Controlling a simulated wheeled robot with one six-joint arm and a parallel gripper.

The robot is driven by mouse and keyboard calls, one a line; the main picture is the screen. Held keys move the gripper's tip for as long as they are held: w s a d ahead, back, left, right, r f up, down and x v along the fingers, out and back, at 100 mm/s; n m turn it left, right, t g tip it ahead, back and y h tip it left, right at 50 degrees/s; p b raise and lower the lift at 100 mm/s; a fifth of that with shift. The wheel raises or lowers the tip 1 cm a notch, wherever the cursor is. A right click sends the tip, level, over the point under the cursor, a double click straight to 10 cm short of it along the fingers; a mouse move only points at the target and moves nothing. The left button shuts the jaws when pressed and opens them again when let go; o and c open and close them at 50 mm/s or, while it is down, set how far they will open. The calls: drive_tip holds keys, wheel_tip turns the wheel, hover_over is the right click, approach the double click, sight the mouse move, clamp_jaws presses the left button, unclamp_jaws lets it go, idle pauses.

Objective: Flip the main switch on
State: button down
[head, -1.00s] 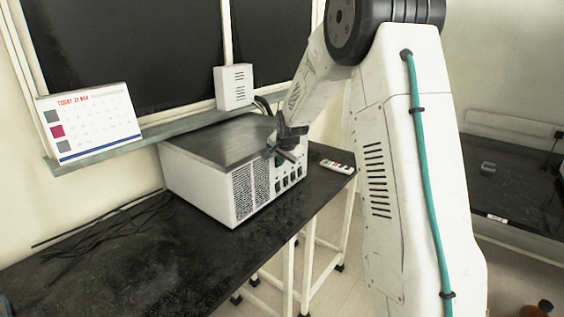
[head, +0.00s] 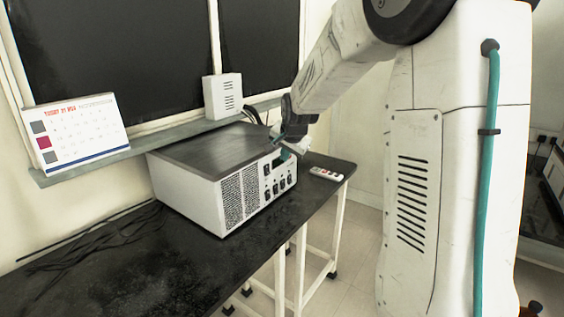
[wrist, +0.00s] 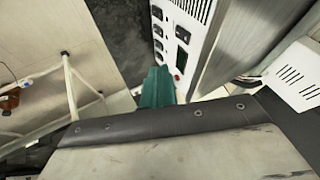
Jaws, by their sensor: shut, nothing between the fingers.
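A white instrument box (head: 190,192) with a dark top stands on the black bench. Its front panel has a vented grille and several black switches (head: 268,193), which also show in the wrist view (wrist: 157,30). Which one is the main switch I cannot tell. A small red part (wrist: 177,77) shows on the panel near my fingers in the wrist view. My gripper (head: 285,154) is at the upper right end of the panel, its teal fingers shut and empty. In the wrist view the fingers (wrist: 158,72) are beside the panel; whether they touch it is unclear.
A white remote-like object (head: 325,173) lies right of the box on the black bench (head: 110,265). Loose black cables (head: 90,240) lie at left. A calendar (head: 75,135) and a small white vented box (head: 222,95) stand on the ledge behind.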

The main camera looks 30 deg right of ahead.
drive_tip(key=shift+s+a+r, duration=0.1)
drive_tip(key=shift+s+r, duration=0.05)
drive_tip(key=shift+r, duration=0.05)
drive_tip(key=s+a+r+n+g+y, duration=0.1)
drive_tip(key=s+a+r+n, duration=0.15)
drive_tip(key=s+a, duration=0.4)
drive_tip(key=s+a+r+n+g, duration=0.1)
drive_tip(key=s+a+n, duration=0.25)
drive_tip(key=s, duration=0.65)
drive_tip(key=s+a+r+n+g+y, duration=0.1)
drive_tip(key=s+a+r+n, duration=0.1)
drive_tip(key=s+a, duration=0.5)
drive_tip(key=s+a+f+n+g, duration=0.2)
drive_tip(key=s+n, duration=0.2)
drive_tip(key=s, duration=1)
drive_tip(key=shift+s+f+n, duration=0.3)
drive_tip(key=shift+f+n, duration=0.05)
drive_tip(key=shift+n, duration=0.05)
drive_tip(key=shift+a, duration=0.1)
